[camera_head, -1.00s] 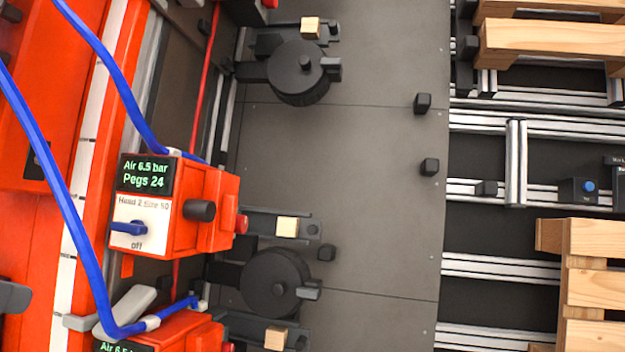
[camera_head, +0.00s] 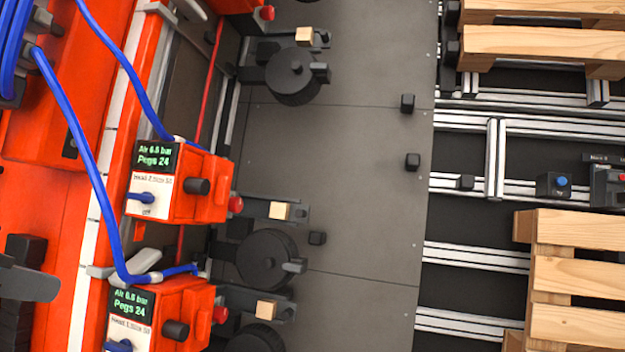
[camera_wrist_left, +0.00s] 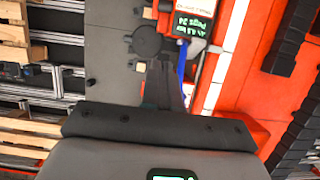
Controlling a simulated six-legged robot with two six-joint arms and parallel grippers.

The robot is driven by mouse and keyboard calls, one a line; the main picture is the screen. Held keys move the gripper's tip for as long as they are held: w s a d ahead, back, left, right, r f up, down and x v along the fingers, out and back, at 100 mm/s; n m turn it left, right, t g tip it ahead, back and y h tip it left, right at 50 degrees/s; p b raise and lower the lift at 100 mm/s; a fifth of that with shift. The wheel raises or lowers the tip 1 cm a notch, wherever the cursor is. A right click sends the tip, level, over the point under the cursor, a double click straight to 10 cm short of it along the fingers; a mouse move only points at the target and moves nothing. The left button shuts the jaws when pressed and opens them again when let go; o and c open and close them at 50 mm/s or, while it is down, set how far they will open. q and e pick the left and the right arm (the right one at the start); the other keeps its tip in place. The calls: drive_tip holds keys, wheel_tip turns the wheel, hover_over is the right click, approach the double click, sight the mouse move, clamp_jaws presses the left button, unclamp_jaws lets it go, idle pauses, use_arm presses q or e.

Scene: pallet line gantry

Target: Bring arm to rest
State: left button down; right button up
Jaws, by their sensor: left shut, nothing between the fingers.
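My left gripper (camera_head: 42,285) shows as a dark grey piece at the left edge of the head view, over the orange machine body. In the left wrist view its fingers (camera_wrist_left: 165,82) are together and empty, pointing away from the camera. They appear over the grey floor plates and beside a blue hose, with no visible hold on anything. The rest of the left arm is outside the head view. My right gripper is in neither view.
Orange peg heads (camera_head: 178,182) with displays and blue hoses line the left side. Beside them are black round units (camera_head: 268,258) and small wooden blocks (camera_head: 280,210). Wooden pallets (camera_head: 575,270) lie on rails at right. The grey plate (camera_head: 350,210) between is mostly clear.

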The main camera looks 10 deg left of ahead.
use_arm(q)
drive_tip(key=w+d+f+g+h, duration=0.1)
drive_tip(key=w+d+f, duration=0.2)
drive_tip(key=w+f, duration=0.4)
drive_tip(key=w+d+f+g, duration=0.1)
drive_tip(key=w+d+f, duration=0.1)
drive_tip(key=w+f, duration=0.5)
drive_tip(key=w+d+f+g+p, duration=0.1)
drive_tip(key=w+d+f, duration=0.15)
drive_tip(key=f, duration=0.65)
drive_tip(key=w+d+f+g, duration=0.1)
drive_tip(key=d+f, duration=0.3)
drive_tip(key=f, duration=0.5)
drive_tip(key=s+d+f+n+g+h, duration=0.1)
drive_tip(key=s+d+f, duration=0.25)
drive_tip(key=f, duration=0.55)
drive_tip(key=s+d+f+n+g+h, duration=0.1)
drive_tip(key=s+d+f, duration=0.25)
drive_tip(key=f, duration=0.55)
drive_tip(key=s+d+f+g, duration=0.1)
drive_tip(key=s+d+f, duration=0.1)
drive_tip(key=s+f, duration=0.3)
drive_tip(key=s+d+f+n+g+p, duration=0.1)
drive_tip(key=s+f, duration=0.3)
drive_tip(key=s, duration=0.4)
drive_tip(key=shift+s+d+f, duration=0.3)
drive_tip(key=shift+d+f, duration=0.05)
drive_tip(key=shift+d, duration=0.5)
